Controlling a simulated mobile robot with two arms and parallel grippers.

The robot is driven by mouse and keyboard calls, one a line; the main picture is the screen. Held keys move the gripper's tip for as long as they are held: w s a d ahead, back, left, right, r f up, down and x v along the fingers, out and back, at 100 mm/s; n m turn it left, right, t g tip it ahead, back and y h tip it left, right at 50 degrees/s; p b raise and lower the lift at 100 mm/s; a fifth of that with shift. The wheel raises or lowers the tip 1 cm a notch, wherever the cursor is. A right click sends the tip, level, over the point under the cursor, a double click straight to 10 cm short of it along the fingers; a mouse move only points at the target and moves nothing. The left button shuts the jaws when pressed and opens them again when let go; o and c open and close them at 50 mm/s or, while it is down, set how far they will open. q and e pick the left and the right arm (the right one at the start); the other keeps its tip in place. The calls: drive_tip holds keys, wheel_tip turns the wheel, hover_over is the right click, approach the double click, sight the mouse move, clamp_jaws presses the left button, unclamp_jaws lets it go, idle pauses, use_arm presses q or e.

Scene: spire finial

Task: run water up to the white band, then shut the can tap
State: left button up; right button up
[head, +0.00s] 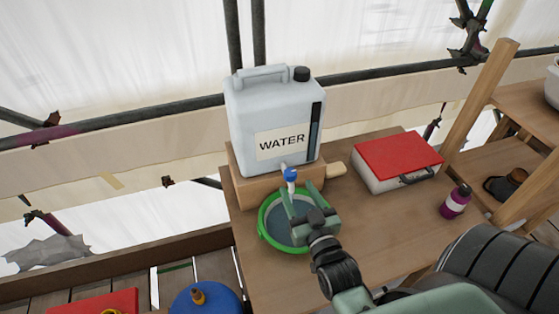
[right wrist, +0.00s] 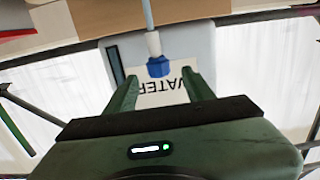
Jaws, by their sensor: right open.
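The white water can (head: 270,110), labelled WATER, stands upright on a wooden block. Its blue tap handle (head: 291,175) is at the lower front and also shows in the right wrist view (right wrist: 158,67). There, a pale blue stream (right wrist: 148,14) runs from the white spout (right wrist: 153,43). A green-rimmed bucket (head: 265,232) stands under the tap with grey-blue water (head: 278,231) in it; I cannot make out a white band. My right gripper (head: 298,189) is open over the bucket, its fingers either side of and just short of the tap handle. My left gripper is out of view.
A white case with a red lid (head: 398,156) and a purple bottle (head: 455,202) stand on the wooden table (head: 375,231) to the right. A blue round object (head: 207,300) and a red item (head: 105,303) are at lower left. A wooden post (head: 478,105) rises at right.

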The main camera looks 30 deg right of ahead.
sight(293, 177)
drive_tip(key=shift+w+d+r, duration=0.1)
drive_tip(key=shift+w+r, duration=0.1)
drive_tip(key=shift+w, duration=0.1)
drive_tip(key=shift+w+d+r+p, duration=0.25)
drive_tip(key=shift+w+p, duration=0.15)
drive_tip(key=shift+w, duration=0.25)
drive_tip(key=shift+w+d+r+p, duration=0.2)
drive_tip(key=shift+w+p, duration=0.2)
drive_tip(key=shift+w, duration=0.2)
drive_tip(key=x, duration=0.2)
drive_tip(key=shift+w+f, duration=0.3)
drive_tip(key=shift+w, duration=0.05)
drive_tip(key=shift+w+d+p, duration=0.1)
drive_tip(key=shift+w+p, duration=0.2)
drive_tip(key=shift+w, duration=0.1)
clamp_jaws()
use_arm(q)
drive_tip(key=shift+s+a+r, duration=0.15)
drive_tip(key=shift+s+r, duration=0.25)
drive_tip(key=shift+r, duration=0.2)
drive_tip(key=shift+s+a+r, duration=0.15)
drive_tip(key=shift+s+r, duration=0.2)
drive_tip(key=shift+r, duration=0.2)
